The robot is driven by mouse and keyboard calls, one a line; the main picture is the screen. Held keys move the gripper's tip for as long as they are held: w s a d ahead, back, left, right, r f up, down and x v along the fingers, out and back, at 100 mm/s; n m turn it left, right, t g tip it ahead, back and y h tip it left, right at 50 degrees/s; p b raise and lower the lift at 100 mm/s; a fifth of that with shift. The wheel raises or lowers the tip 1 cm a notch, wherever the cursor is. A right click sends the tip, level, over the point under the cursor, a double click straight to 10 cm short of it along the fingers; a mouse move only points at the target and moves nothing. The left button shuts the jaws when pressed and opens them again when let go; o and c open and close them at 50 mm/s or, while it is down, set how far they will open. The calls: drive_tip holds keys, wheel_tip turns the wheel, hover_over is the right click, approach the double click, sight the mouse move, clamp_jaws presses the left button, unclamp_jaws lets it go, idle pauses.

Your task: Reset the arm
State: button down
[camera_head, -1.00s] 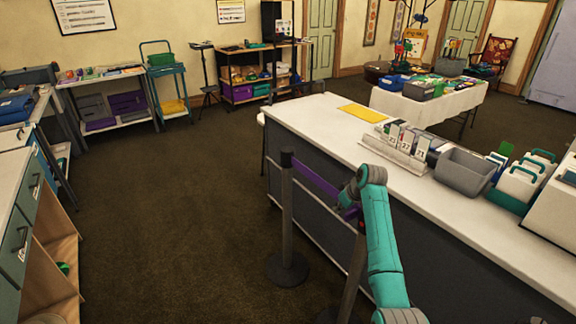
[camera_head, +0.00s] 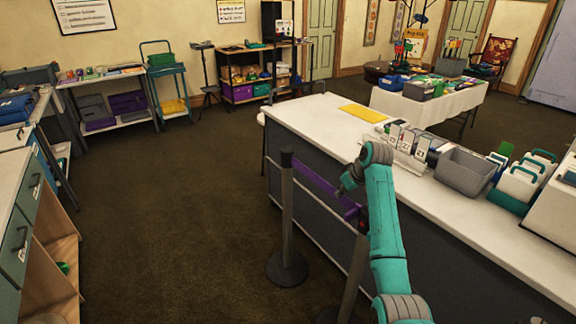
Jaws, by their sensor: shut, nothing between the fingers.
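My teal arm with grey joints rises from the bottom right, in front of the long white-topped counter (camera_head: 480,225). Its elbow is bent near the counter's front edge. My gripper (camera_head: 345,187) is at the arm's far end, small and dark, left of the elbow and close to the purple barrier belt (camera_head: 315,177). It appears shut and holds nothing. Its fingers are hard to make out at this size, and I cannot tell whether it touches the belt.
A dark barrier post (camera_head: 287,220) stands left of my arm. The counter bears a card rack (camera_head: 408,155), a grey bin (camera_head: 465,172) and teal-and-white carriers (camera_head: 520,180). A drawer cabinet (camera_head: 22,225) is at the left. The brown floor between is clear.

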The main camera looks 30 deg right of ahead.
drive_tip(key=shift+r, duration=0.45)
drive_tip(key=shift+f, duration=0.15)
